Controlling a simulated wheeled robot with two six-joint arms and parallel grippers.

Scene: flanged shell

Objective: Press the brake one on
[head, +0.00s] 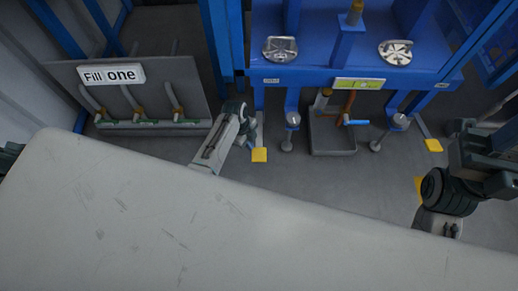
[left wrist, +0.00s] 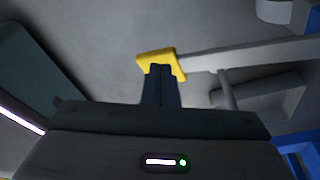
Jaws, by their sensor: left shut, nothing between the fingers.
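A yellow pedal plate (head: 259,155) sits low near the floor below the left end of the blue frame. It also shows in the left wrist view (left wrist: 153,58), on the end of a grey bar (left wrist: 240,53). My left gripper (left wrist: 160,72) is shut and empty, and its fingertips overlap the yellow plate in the left wrist view. I cannot tell whether they touch it. In the head view the left arm's end (head: 246,122) is just above and left of this plate, with the fingers hardly visible. My right arm is at the right edge; its fingers cannot be made out.
Another yellow plate (head: 433,145) lies at the right, and one more (head: 419,185) is partly hidden by my right arm. A blue frame (head: 345,77) bears two metal discs.

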